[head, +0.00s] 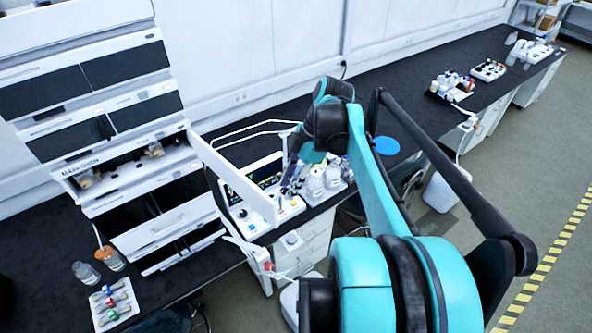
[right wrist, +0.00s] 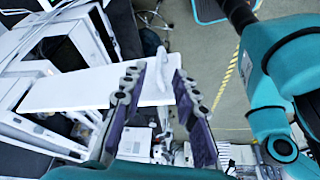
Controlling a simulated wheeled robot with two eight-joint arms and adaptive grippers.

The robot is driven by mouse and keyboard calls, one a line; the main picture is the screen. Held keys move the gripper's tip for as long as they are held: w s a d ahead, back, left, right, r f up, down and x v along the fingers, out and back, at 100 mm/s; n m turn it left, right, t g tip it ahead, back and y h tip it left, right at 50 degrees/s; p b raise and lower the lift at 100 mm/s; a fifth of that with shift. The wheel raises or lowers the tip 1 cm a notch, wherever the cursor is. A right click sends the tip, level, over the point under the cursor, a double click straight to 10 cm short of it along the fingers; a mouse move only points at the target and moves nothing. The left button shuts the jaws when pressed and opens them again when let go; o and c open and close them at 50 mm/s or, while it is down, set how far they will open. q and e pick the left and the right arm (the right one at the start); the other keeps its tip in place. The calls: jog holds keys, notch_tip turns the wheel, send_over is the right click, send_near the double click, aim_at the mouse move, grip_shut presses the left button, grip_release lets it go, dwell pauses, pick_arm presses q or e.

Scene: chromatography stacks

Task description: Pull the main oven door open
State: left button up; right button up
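The chromatography stack (head: 120,150) stands at the left of the head view. A white door panel (head: 235,180), which seems to be the oven door, stands swung out from its right side, with a dark opening behind it. In the right wrist view a white panel (right wrist: 85,88) reaches from the left to behind the fingers. My right gripper (head: 291,170) is just right of the door's outer edge in the head view. Its two fingers (right wrist: 162,105) are apart in the wrist view. I cannot tell whether either touches the panel. My left gripper is not in view.
White-capped bottles (head: 322,180) stand in a tray close to my right gripper. A control unit with a screen (head: 258,190) sits behind the door. A vial tray (head: 113,305) and two small bottles (head: 98,266) stand at the lower left. Floor is open at the right.

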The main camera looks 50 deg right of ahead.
jog(key=v, duration=0.5)
jog(key=shift+s+d+r, duration=0.1)
jog(key=shift+s+r, duration=0.05)
jog(key=shift+r, duration=0.15)
